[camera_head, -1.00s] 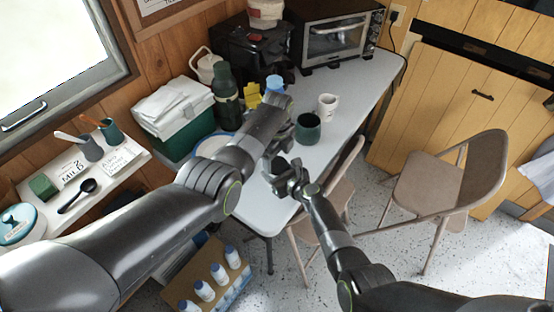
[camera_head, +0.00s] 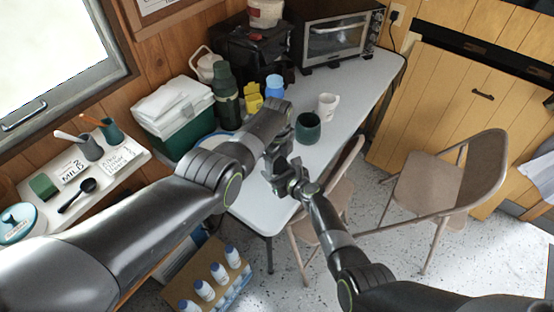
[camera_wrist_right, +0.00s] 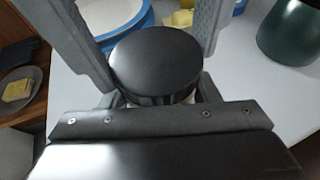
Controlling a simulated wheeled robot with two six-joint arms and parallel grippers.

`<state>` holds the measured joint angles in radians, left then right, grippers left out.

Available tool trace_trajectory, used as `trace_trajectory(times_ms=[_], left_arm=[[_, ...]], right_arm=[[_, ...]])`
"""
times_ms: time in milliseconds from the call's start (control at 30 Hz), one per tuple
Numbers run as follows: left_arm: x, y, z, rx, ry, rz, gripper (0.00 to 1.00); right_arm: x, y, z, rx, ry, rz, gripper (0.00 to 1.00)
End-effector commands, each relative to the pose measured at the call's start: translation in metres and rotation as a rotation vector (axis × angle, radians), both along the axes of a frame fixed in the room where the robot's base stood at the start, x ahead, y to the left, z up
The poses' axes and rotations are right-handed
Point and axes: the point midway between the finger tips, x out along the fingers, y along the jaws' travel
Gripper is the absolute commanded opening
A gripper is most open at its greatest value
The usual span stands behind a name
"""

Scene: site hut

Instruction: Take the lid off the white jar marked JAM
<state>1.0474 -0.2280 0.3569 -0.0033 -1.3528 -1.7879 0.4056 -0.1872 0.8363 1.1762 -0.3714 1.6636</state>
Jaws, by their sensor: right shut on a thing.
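In the right wrist view a round black lid (camera_wrist_right: 156,62) is seen from above, between the two fingers of my right gripper (camera_wrist_right: 150,45). A sliver of white jar (camera_wrist_right: 188,100) shows under its lower edge, so the lid is on the jar. My right gripper is shut on the jar below the lid. The JAM marking is not visible. In the head view the jar is hidden behind my grippers. My left gripper (camera_head: 273,152) points down just above and behind my right gripper (camera_head: 287,180); its finger opening is not clear.
A dark green cup (camera_head: 308,128) and a white mug (camera_head: 327,104) stand on the grey table (camera_head: 352,100). A blue-rimmed white dish (camera_wrist_right: 125,12) and a yellow block (camera_wrist_right: 181,18) lie close by. A green flask (camera_head: 225,95) and cooler (camera_head: 182,128) stand further left.

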Motion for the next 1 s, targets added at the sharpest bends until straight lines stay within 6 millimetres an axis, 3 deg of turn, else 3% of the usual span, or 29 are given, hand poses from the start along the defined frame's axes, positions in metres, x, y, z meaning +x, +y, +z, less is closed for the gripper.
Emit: trace_trajectory(times_ms=[167, 500, 767, 800, 933, 1000], left_arm=[[-0.0002, 0.0, -0.0001, 0.0, 0.0, 0.023, 0.31], [-0.0003, -0.0002, 0.0, 0.001, 0.001, 0.29, 0.3], [-0.0004, -0.0003, 0.0, 0.001, 0.001, 0.297, 0.3], [-0.0004, -0.0003, 0.0, 0.0, 0.001, 0.297, 0.6], [-0.0005, -0.0003, 0.0, 0.0, 0.001, 0.296, 0.77], [-0.0006, -0.0003, -0.0002, 0.0, 0.002, 0.296, 0.8]], right_arm=[[0.0, 0.0002, 0.0, 0.001, 0.001, 0.0, 0.0], [0.0, 0.0002, 0.0, 0.001, 0.001, 0.0, 0.0], [-0.0001, 0.0001, 0.0, 0.001, 0.001, 0.0, 0.0], [-0.0001, 0.0001, 0.0, 0.001, 0.001, 0.0, 0.0], [-0.0001, 0.0001, 0.0, 0.001, 0.001, 0.0, 0.0], [-0.0001, 0.0001, 0.0, 0.001, 0.001, 0.0, 0.0]])
